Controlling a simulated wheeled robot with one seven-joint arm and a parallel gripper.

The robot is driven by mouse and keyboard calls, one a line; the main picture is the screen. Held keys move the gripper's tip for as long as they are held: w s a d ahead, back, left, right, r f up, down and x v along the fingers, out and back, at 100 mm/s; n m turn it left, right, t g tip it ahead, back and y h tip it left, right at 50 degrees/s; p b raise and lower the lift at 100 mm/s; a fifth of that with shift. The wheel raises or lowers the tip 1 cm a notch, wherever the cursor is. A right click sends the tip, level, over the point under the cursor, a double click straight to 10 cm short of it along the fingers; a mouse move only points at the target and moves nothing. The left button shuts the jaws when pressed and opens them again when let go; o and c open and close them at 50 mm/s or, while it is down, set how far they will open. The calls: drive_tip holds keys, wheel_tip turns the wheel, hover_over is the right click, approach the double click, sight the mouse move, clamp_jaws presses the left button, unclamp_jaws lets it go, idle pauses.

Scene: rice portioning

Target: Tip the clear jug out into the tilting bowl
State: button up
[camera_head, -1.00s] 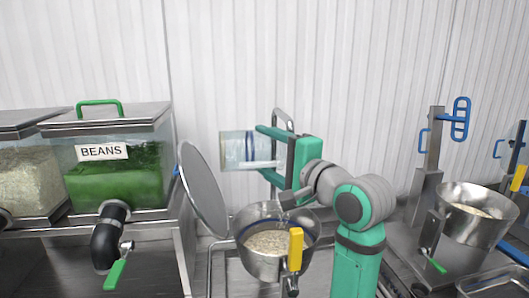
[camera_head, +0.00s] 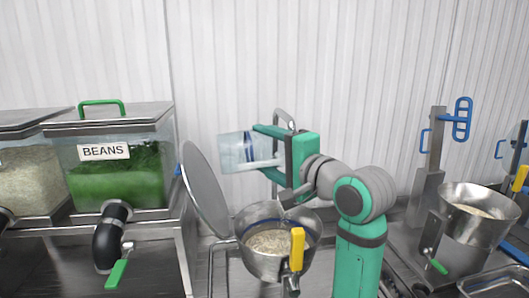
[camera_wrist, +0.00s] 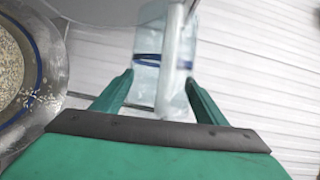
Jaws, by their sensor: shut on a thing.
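The clear jug (camera_head: 235,154), with a blue band, lies on its side in the air, its left end slightly lower. My gripper (camera_head: 267,152) is shut on it, with the fingers on either side of it; the wrist view shows the jug (camera_wrist: 148,72) between the fingertips (camera_wrist: 158,88). The tilting bowl (camera_head: 257,262) stands below and a little right of the jug, upright, with pale grains and a yellow handle. The wrist view shows part of the bowl (camera_wrist: 58,75) at left, with grains along its blue line. I cannot tell whether anything is inside the jug.
A round metal lid (camera_head: 205,190) stands open left of the bowl, close to the jug. The beans bin (camera_head: 115,178) is further left. A second metal bowl (camera_head: 470,222) stands at right. A white panelled wall (camera_head: 300,60) is behind.

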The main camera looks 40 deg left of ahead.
drive_tip(key=r+n+h, duration=0.1)
drive_tip(key=n, duration=0.1)
drive_tip(key=r+n+h, duration=0.1)
drive_tip(key=n, duration=0.1)
drive_tip(key=shift+w+d, duration=0.1)
drive_tip(key=shift+d, duration=0.05)
drive_tip(key=r+n+t+h, duration=0.1)
drive_tip(key=n, duration=0.2)
drive_tip(key=shift+r+h, duration=0.2)
drive_tip(key=shift+h, duration=0.2)
drive_tip(key=n, duration=0.1)
drive_tip(key=r+n+t+h, duration=0.1)
drive_tip(key=shift+n, duration=0.4)
drive_tip(key=r+n+t+h, duration=0.1)
drive_tip(key=n, duration=0.2)
drive_tip(key=shift+r+t+h, duration=0.15)
drive_tip(key=shift+t+h, duration=0.15)
drive_tip(key=shift+t, duration=0.1)
